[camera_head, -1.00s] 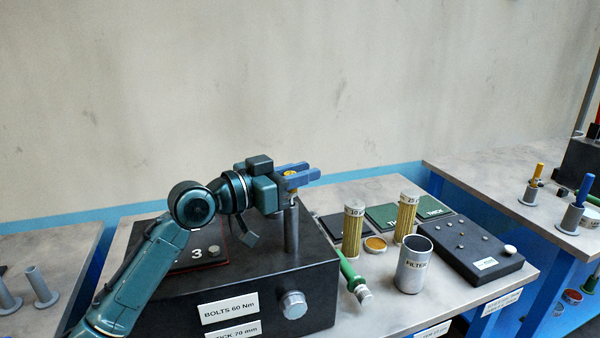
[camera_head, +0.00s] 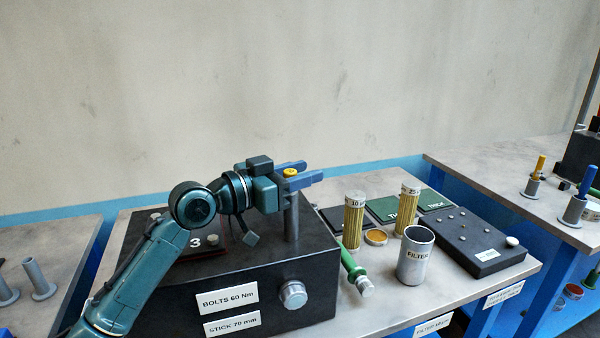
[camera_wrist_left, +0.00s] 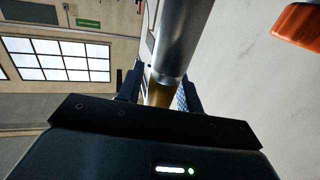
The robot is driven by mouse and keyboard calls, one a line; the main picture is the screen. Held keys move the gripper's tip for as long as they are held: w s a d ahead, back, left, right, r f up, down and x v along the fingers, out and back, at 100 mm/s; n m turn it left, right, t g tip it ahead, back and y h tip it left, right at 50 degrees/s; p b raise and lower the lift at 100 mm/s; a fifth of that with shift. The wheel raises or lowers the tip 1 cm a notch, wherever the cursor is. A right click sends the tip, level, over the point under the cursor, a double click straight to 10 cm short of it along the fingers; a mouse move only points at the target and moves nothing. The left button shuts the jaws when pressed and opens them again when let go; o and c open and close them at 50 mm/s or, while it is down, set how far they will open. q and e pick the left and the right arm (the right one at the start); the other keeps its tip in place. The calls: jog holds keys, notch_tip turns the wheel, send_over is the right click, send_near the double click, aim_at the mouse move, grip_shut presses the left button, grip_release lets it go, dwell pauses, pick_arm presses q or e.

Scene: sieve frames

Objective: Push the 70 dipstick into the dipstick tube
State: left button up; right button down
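The 70 dipstick shows as a yellow head (camera_head: 290,172) with a dark mark on top, between the fingers of my left gripper (camera_head: 303,173). The grey dipstick tube (camera_head: 292,222) stands upright on the dark block, right under the gripper. The fingers appear shut on the yellow handle. In the left wrist view the yellow handle (camera_wrist_left: 160,94) sits between the finger pads, in line with the metal tube (camera_wrist_left: 179,42). My right gripper is not in view.
The black block (camera_head: 270,270) carries labels and a big bolt head. Yellow (camera_head: 540,165) and blue (camera_head: 586,182) handles stand in holders on the right table.

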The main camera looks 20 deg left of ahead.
pick_arm(q)
jog(key=shift+o, duration=1)
jog(key=shift+r, duration=0.2)
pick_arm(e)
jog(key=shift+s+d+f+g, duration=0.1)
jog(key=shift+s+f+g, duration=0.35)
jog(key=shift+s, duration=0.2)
pick_arm(q)
jog(key=b+v, duration=0.3)
jog(key=v, duration=1)
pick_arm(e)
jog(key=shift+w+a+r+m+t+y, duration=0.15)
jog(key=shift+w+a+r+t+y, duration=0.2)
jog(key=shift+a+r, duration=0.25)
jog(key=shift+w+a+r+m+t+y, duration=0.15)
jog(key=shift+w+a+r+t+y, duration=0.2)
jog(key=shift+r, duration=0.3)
pick_arm(q)
jog(key=shift+s, duration=0.1)
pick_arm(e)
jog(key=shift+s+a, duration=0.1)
